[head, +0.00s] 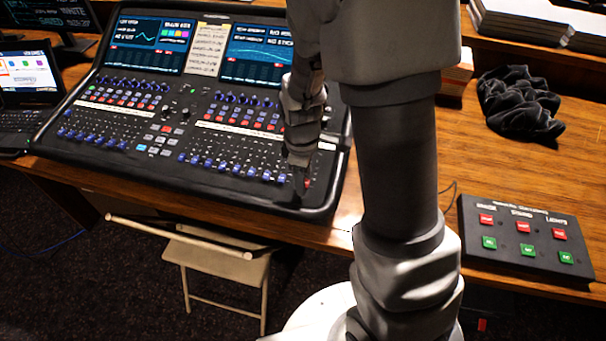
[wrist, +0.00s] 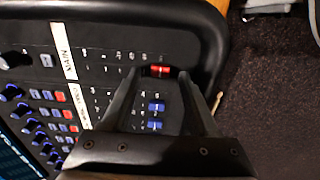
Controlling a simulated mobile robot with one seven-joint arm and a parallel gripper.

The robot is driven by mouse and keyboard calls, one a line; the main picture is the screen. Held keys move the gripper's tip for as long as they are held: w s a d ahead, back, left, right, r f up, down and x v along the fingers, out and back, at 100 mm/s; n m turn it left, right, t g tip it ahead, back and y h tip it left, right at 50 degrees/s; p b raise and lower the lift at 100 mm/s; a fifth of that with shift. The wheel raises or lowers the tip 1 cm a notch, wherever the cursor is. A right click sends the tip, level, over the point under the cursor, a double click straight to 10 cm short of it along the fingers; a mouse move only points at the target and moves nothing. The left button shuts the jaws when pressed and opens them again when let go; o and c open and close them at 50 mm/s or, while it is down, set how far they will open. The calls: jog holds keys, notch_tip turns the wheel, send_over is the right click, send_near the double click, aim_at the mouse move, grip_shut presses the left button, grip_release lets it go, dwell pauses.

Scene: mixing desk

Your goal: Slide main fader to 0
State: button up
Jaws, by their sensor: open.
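The main fader is a red cap (wrist: 160,71) in the row labelled MAIN in the wrist view, at the end of its track nearest the console's rounded edge. In the head view it is a small red spot (head: 307,183) at the console's front right corner. My gripper (wrist: 158,72) is open, with its dark fingertips on either side of the red cap. I cannot tell whether either finger touches it. In the head view my gripper (head: 300,185) points down over that corner. The mixing console (head: 70,100) lies flat on the desk.
Blue fader caps (wrist: 155,107) sit close beside the red one, between my fingers. A button box (head: 510,262) stands right on the wooden desk (head: 420,110), with a black cloth (head: 520,103) behind. A folding chair (head: 225,268) stands in front of the console.

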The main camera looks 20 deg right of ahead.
jog(key=shift+f, duration=0.2)
grip_shut()
dwell(1.4)
